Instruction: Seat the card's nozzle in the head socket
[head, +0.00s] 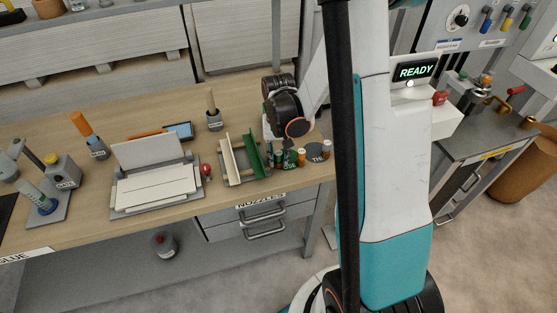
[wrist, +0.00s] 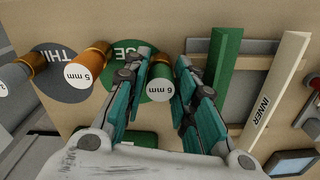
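Several short nozzles stand in a row near the bench's front right edge. A green one marked 6 mm (wrist: 160,88) shows between the fingers of my gripper (wrist: 164,56) in the wrist view. The fingers are spread to either side of it, and I cannot tell if they touch it. An orange nozzle marked 5 mm (wrist: 80,73) is just left of the fingers. Another nozzle (wrist: 14,79) is at the far left. In the head view my gripper is low behind the row, its fingertips hidden. I cannot make out the head socket or a card naming a nozzle.
A green upright strip (wrist: 222,62) and a white strip marked INNER (wrist: 276,90) stand close right of my fingers. A dark disc (wrist: 62,62) and a green disc lie under the nozzles. A grey side table (head: 480,145) stands right.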

